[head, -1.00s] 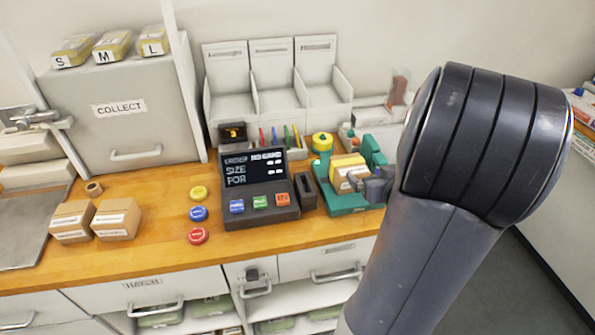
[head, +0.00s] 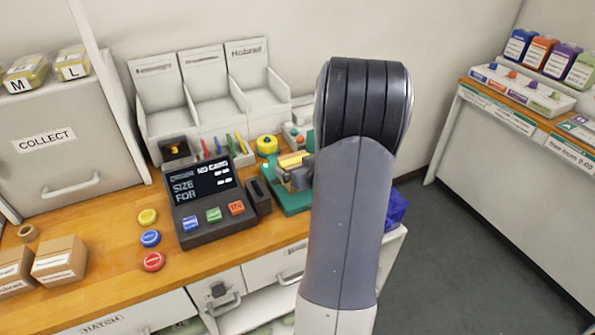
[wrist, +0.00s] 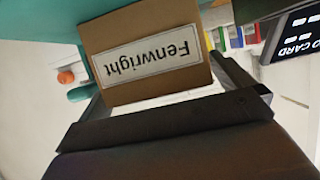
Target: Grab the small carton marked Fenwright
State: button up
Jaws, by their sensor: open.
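The small carton marked Fenwright (wrist: 150,45) fills the upper middle of the wrist view, its white label upside down there. My gripper (head: 303,177) is at the carton's near right side, partly hidden by my arm. In the wrist view the open gripper (wrist: 165,95) has a finger to either side of the carton's lower part. I cannot tell whether either finger touches it.
A dark order terminal (head: 205,200) and a small dark holder (head: 257,196) stand left of the teal stand. A yellow round item (head: 267,145) is behind it. White bins (head: 209,105) line the wall. Two brown cartons (head: 60,258) sit far left. A blue item (head: 396,207) is right of my arm.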

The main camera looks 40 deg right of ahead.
jog(key=shift+w+d+f, duration=0.15)
jog(key=shift+w+f, duration=0.1)
jog(key=shift+w, duration=0.35)
jog(key=shift+c, duration=0.2)
jog(key=c, duration=1.1)
